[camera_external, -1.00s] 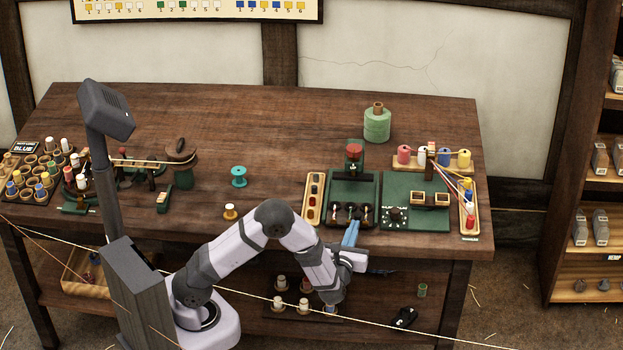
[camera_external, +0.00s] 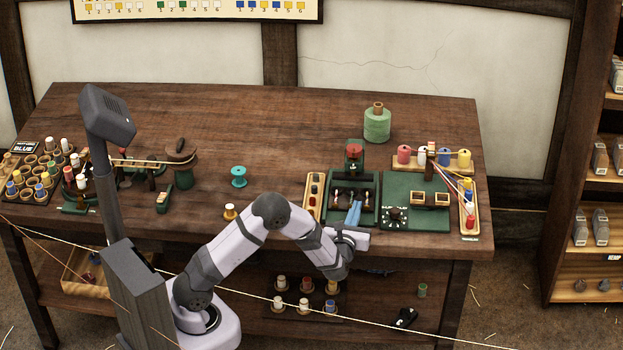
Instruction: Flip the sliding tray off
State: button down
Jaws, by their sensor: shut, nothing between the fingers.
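The sliding tray (camera_external: 342,196) appears to be the dark part holding several small dark and pale pieces, set in the green machine (camera_external: 327,214) near the table's front right. A post with a red top (camera_external: 354,154) stands at the machine's back. My gripper (camera_external: 355,207) is shut and empty. Its light blue fingers point away from the front edge and reach over the front of the machine, at the near side of the tray. Whether the fingertips touch the tray cannot be told. The fingers and wrist hide part of the machine's front.
A green board (camera_external: 430,186) with a dial and wooden blocks lies right of the machine. A narrow wooden tray of spools (camera_external: 314,187) lies close on its left. A green spool (camera_external: 377,126) stands behind. The table's middle back is clear.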

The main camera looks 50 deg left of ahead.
jog(key=x, duration=0.2)
jog(key=shift+w+a+f, duration=0.1)
jog(key=shift+w+a, duration=0.05)
jog(key=shift+a, duration=0.3)
jog(key=shift+r, duration=0.25)
jog(key=b+v, duration=0.1)
jog(key=v, duration=1.3)
jog(key=shift+f, duration=0.2)
jog(key=shift+d, duration=0.15)
